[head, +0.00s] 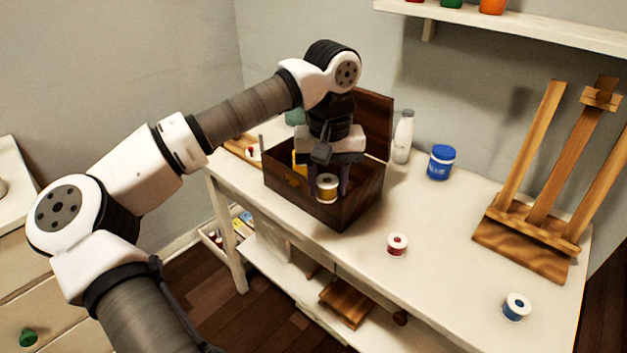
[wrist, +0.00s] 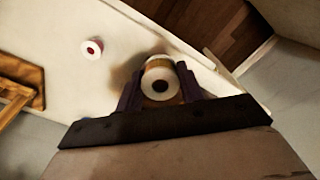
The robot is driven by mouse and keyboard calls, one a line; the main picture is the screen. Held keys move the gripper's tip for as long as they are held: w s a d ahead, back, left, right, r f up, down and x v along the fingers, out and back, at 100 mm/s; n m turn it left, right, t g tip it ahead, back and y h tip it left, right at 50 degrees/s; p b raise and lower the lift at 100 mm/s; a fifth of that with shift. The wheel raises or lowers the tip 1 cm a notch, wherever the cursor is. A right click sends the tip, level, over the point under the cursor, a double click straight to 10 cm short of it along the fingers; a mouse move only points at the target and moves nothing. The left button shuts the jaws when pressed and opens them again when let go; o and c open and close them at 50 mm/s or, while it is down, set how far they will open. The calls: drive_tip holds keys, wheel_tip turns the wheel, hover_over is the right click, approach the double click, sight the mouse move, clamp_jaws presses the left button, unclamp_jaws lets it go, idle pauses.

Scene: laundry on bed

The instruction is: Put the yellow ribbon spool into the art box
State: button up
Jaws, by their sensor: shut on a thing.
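The art box (head: 357,205) is a dark wooden box on the white table, its lid raised at the back. My gripper (head: 328,187) points down and is shut on the yellow ribbon spool (head: 327,194), which has white ends. In the head view the spool and fingers overlap the front of the box; I cannot tell how high they are. In the wrist view the spool (wrist: 161,80) sits between both dark fingers, its white end facing the camera, with pale table beyond it. The box is not recognisable there. My gripper hides part of the box's opening.
A red spool (head: 397,244) and a blue spool (head: 516,307) stand on the table (head: 450,270). A wooden easel (head: 530,245) stands at right. A white bottle (head: 403,137) and a blue jar (head: 441,162) are right of the box. A shelf (head: 520,28) hangs above.

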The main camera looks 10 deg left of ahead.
drive_tip(key=s+a+f+p, duration=0.1)
drive_tip(key=a+f, duration=0.1)
drive_tip(key=a, duration=0.7)
drive_tip(key=w+d+p, duration=0.4)
drive_tip(key=w+d, duration=0.7)
drive_tip(key=w, duration=0.4)
wheel_tip(320, 180, down, 6)
drive_tip(key=shift+w+d+r+p, duration=0.15)
drive_tip(key=shift+r+p, duration=0.1)
drive_tip(key=shift+p, duration=0.2)
wheel_tip(320, 180, down, 5)
drive_tip(key=shift+f+p, duration=0.15)
drive_tip(key=shift+p, duration=0.5)
drive_tip(key=shift+w+d+f, duration=0.15)
drive_tip(key=shift+f, duration=0.15)
drive_tip(key=shift+f, duration=0.1)
